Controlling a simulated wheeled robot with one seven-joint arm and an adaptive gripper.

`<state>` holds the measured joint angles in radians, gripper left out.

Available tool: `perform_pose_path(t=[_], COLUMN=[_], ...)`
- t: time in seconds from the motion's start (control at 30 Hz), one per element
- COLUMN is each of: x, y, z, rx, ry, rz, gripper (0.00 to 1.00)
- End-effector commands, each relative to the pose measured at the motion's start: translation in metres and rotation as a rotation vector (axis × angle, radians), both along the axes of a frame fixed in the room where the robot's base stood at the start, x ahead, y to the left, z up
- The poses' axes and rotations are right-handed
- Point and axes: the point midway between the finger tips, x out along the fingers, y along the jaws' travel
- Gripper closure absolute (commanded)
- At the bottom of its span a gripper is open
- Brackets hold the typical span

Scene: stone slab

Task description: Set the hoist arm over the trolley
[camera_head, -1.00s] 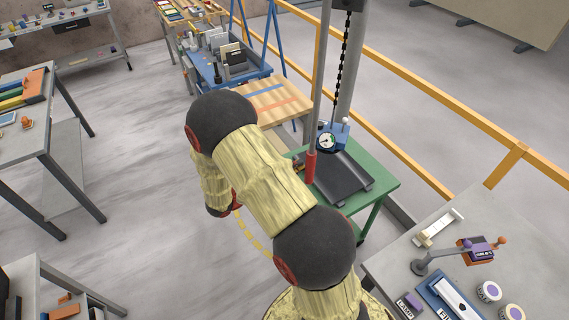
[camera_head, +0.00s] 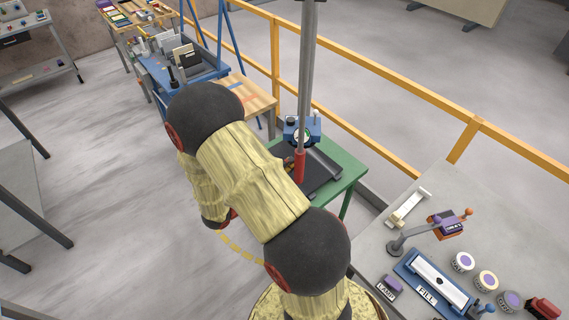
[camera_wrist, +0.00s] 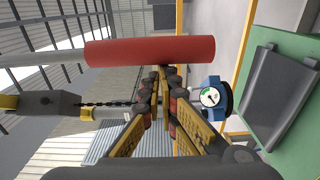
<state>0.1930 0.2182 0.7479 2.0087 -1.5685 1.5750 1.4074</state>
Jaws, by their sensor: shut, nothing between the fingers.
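The hoist arm shows as a tall grey bar (camera_head: 306,80) with a red grip (camera_head: 299,167) at its lower end. In the head view the grip stands in front of the black tray on the green trolley (camera_head: 346,176). In the wrist view the red grip (camera_wrist: 150,50) lies across the top, with the bar running left. My gripper (camera_wrist: 159,80) is shut and empty, its fingertips right at the grip's lower side; I cannot tell if they touch. The trolley (camera_wrist: 262,85) is at the right there. In the head view my arm hides most of my gripper.
A blue device with a gauge (camera_head: 302,131) stands behind the grip; its dial (camera_wrist: 210,97) faces the wrist camera. A yellow railing (camera_head: 385,75) runs behind the trolley. A grey bench (camera_head: 380,236) with a labelled panel and several knobs stands at the right. Open floor lies left.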

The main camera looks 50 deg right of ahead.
Motion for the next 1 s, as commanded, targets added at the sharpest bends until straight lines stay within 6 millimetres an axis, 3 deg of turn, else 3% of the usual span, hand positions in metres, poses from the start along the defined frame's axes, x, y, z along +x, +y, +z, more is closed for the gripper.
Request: perform_pose_path(t=[0.07,0.27,0.5,0.7,1.0], x=[0.005,0.052,0.059,0.061,0.063], y=[0.007,0.024,0.075,0.106,0.123], z=[-0.007,-0.008,-0.003,-0.002,-0.001], rx=[0.002,-0.001,-0.001,-0.001,-0.002], ry=[0.012,0.006,0.004,0.003,0.004], rz=[-0.005,0.026,0.032,0.03,0.028], gripper=[1.0,1.0,1.0,1.0,1.0])
